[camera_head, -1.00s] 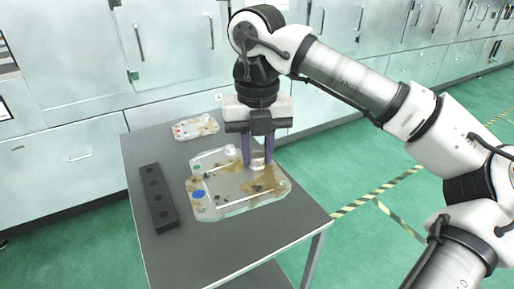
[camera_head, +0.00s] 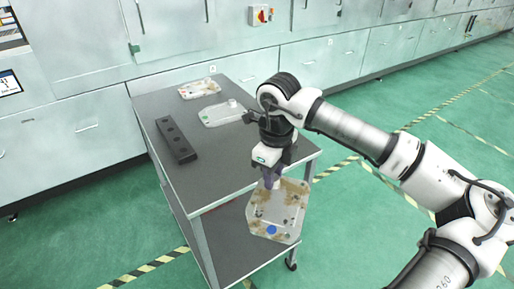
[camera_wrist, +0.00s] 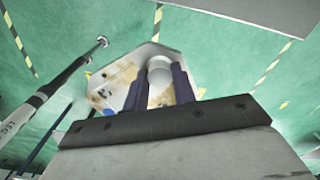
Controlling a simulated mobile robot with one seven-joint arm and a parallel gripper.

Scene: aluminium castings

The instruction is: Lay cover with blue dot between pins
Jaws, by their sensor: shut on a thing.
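The cover with the blue dot (camera_head: 268,217) is a pale, brown-stained plate. It hangs tilted in the air beyond the right front of the table top, its dot at the lower end. My gripper (camera_head: 269,182) is shut on its knob at the upper end. In the wrist view the fingers (camera_wrist: 160,88) stand on both sides of the round pale knob, with part of the cover (camera_wrist: 112,84) behind them. I cannot make out any pins.
The grey table (camera_head: 205,178) has a lower shelf. A pale cover with a green dot (camera_head: 222,114) and a stained cover (camera_head: 199,89) lie toward its back. A dark block with holes (camera_head: 176,141) lies at the left. The front of the top is clear.

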